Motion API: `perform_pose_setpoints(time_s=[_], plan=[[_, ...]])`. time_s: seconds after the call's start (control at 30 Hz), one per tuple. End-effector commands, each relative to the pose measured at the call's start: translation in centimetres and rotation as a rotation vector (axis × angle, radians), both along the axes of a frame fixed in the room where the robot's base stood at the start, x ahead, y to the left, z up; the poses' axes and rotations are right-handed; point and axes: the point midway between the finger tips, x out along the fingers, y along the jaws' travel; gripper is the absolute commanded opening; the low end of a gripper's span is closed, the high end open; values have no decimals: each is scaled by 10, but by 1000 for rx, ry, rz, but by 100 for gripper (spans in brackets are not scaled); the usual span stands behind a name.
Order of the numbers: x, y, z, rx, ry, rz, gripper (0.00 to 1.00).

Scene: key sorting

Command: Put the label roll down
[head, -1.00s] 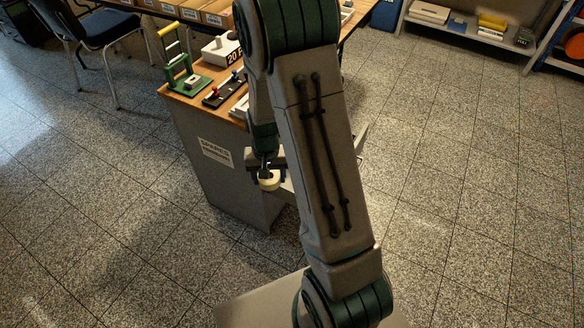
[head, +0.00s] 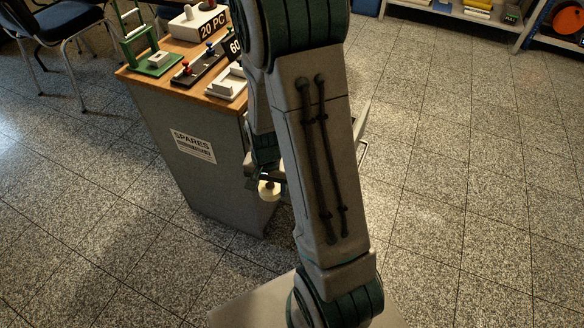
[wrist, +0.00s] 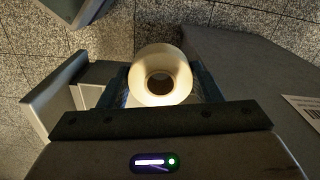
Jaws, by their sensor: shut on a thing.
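The label roll (wrist: 146,62) is a pale cream ring with a dark hole in its middle. In the wrist view my gripper (wrist: 160,86) is shut on it, with a finger on each side. In the head view the roll (head: 269,191) hangs above the floor, beside the grey workbench end panel (head: 185,170) and below the height of the bench top. My gripper (head: 266,179) is small there and partly hidden behind my arm.
The wooden bench top (head: 133,76) holds a green stand (head: 150,62), a white box marked 20 PC (head: 197,22) and a white tray (head: 229,83). A SPARES label (head: 193,146) is on the panel. An open drawer (wrist: 75,100) shows in the wrist view. Chairs stand far left; the right floor is clear.

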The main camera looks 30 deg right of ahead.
Motion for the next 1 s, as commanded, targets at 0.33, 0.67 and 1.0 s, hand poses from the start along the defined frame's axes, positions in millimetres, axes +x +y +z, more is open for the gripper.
perform_pose_setpoints(time_s=[0.33,0.67,1.0], plan=[[59,-76,-2,-1,-2,-5,36],[90,-117,-19,2,5,-1,36],[90,-117,-73,1,2,-3,36]])
